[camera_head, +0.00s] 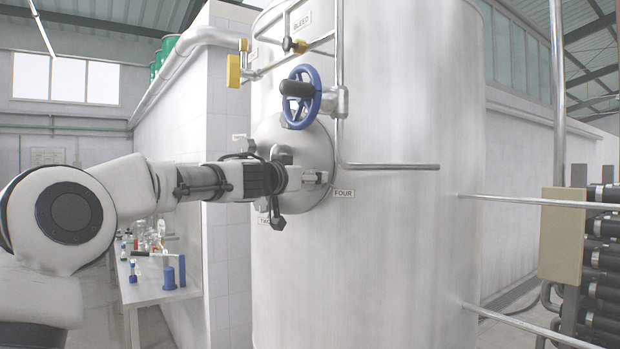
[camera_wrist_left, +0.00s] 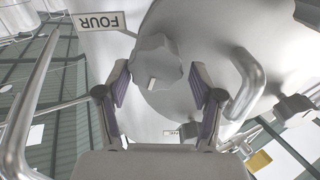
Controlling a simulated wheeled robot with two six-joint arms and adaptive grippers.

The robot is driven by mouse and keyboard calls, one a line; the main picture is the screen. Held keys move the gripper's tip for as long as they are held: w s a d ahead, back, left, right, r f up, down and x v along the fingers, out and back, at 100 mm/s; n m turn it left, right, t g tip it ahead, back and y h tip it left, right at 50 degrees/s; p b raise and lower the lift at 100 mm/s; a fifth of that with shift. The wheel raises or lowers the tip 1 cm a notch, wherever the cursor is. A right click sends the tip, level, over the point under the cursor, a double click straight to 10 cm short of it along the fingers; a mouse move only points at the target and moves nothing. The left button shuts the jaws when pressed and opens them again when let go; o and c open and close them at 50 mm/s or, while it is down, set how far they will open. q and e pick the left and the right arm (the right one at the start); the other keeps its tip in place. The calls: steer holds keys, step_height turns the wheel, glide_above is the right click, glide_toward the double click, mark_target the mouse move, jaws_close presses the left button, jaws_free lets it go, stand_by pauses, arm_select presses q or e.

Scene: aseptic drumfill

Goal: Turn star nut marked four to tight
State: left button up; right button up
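The star nut marked four (camera_wrist_left: 157,66) is a grey lobed knob by the round hatch cover, close in front of my left gripper in the left wrist view. The FOUR label (camera_wrist_left: 103,21) appears upside down beside it, and the label also shows in the head view (camera_head: 343,194). My left gripper (camera_head: 322,178) reaches in from the left to the hatch edge near that label. In the wrist view its two fingers (camera_wrist_left: 160,80) are spread, one on each side of the nut, with visible gaps. The head view hides the nut behind the gripper. My right gripper is not in view.
The round hatch cover (camera_head: 276,138) sits on a large steel tank (camera_head: 400,245). A blue handwheel (camera_head: 301,97) and a horizontal pipe (camera_head: 390,166) are close to the gripper. Another star nut (camera_wrist_left: 292,109) shows in the wrist view. A bench (camera_head: 160,290) stands left.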

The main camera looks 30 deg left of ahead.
arm_select(q)
steer(key=shift+w+d, duration=0.1)
steer(key=shift+d, duration=0.15)
steer(key=c, duration=0.6)
